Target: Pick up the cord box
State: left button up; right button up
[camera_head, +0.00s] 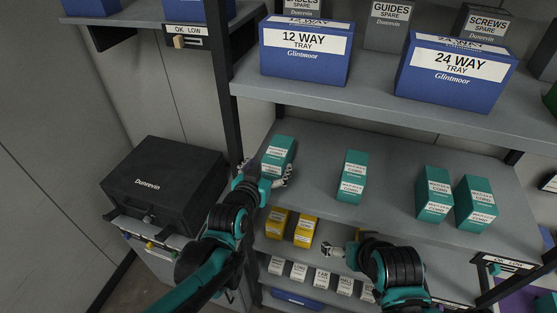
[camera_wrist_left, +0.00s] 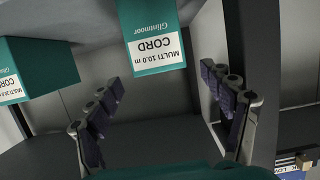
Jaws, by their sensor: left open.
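The cord boxes are teal with white labels. The leftmost cord box (camera_head: 280,150) stands on the middle shelf. My left gripper (camera_head: 266,172) is open at its near end, a finger to each side and partly covering its lower part. In the left wrist view this cord box (camera_wrist_left: 150,30), labelled MULTI 10.0 m, appears upside down ahead of the spread fingers of the left gripper (camera_wrist_left: 162,85). No grip on it shows. My right gripper (camera_head: 335,250) is lower, near the lower shelf's yellow boxes; its jaw opening is unclear.
Another teal box (camera_head: 352,178) stands right of the leftmost one, with two more (camera_head: 434,195) further right. Blue tray boxes (camera_head: 306,52) stand on the shelf above. A dark upright post (camera_head: 232,110) is close to my left arm. Yellow boxes (camera_head: 304,232) sit below.

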aim_at(277, 151)
pick_arm(q)
jog(key=w, duration=0.2)
jog(key=w+d, duration=0.1)
jog(key=w, duration=0.1)
jog(key=shift+d, duration=0.15)
jog(key=x, duration=0.5)
jog(key=shift+s, duration=0.2)
jog(key=shift+c, duration=0.6)
jog(key=c, duration=1.2)
